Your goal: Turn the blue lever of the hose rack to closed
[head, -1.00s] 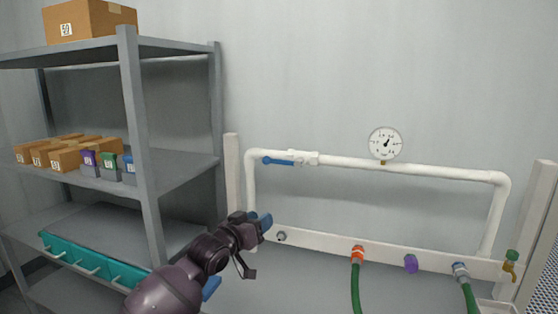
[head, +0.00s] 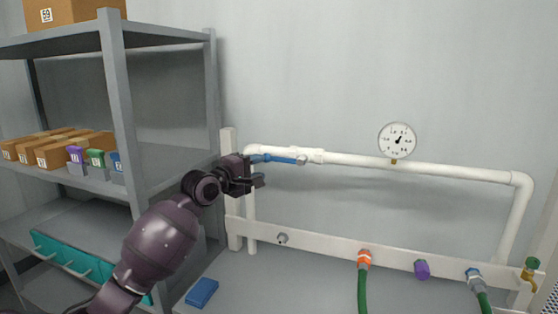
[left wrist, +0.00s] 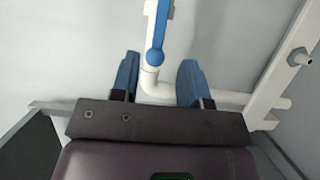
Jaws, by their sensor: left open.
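The blue lever (head: 279,159) lies along the white pipe (head: 345,159) at the upper left of the hose rack, pointing left from its white valve. My left gripper (head: 260,169) is at the lever's left end, with its blue-tipped fingers reaching toward it. In the left wrist view the lever (left wrist: 158,38) comes down from the top, its rounded end between the lines of the two open fingers (left wrist: 158,80) and just beyond their tips. I cannot see any contact. My right gripper is out of view.
A pressure gauge (head: 397,140) stands on the pipe. A white lower rail (head: 330,247) carries hose fittings and a purple cap (head: 422,269). A grey shelf (head: 150,150) with boxes stands close at left. A blue block (head: 202,292) lies below.

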